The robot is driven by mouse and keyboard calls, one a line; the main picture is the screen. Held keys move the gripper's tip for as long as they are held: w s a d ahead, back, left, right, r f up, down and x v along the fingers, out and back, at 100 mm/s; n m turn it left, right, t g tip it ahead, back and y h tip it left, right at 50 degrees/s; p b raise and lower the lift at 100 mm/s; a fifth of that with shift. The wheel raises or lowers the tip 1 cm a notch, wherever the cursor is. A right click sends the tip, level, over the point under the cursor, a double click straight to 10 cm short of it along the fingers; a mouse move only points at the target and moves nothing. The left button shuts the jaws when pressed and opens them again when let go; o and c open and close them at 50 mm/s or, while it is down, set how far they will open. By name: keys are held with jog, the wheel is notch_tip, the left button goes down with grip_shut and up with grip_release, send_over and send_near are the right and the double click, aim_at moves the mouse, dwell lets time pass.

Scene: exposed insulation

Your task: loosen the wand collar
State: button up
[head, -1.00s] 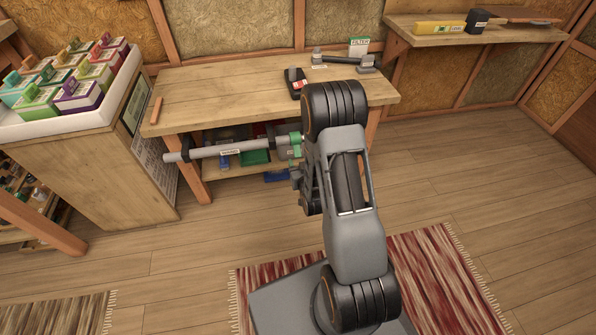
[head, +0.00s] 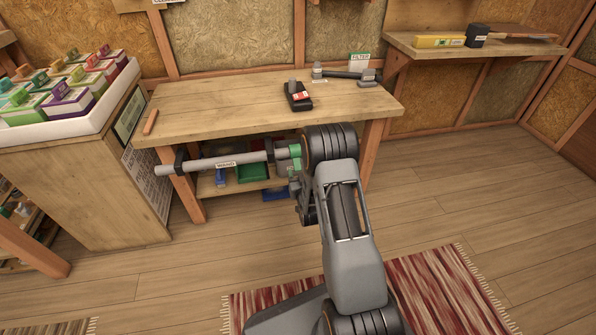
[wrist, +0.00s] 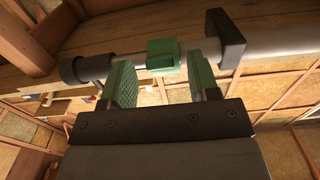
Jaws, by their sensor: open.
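The wand (head: 222,163) is a grey tube with a label. It runs along the bench's front edge in dark brackets. Its collar (head: 295,151) is a green block near the tube's right end, partly beside my arm. In the wrist view the green collar (wrist: 163,54) sits on a thinner grey rod, between a black sleeve on the left and a dark bracket on the right. My gripper (wrist: 164,82) is open, with its green-padded fingers on either side of the collar's position, apart from it and empty. In the head view the arm hides part of the gripper.
The wooden bench (head: 215,105) holds a black device with a red label (head: 297,96) and a dark-handled tool (head: 348,74). Bins sit on its lower shelf. A cabinet with coloured boxes (head: 70,115) stands left. A striped rug (head: 425,285) lies on the floor; floor to the right is clear.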

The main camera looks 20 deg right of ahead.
aim_at(298, 168)
jog(key=shift+w+d+b, duration=0.15)
jog(key=shift+w+b, duration=0.05)
jog(key=shift+w, duration=0.55)
jog(key=shift+w+d+b, duration=0.15)
jog(key=shift+w, duration=0.6)
grip_shut()
jog(key=shift+d, duration=0.1)
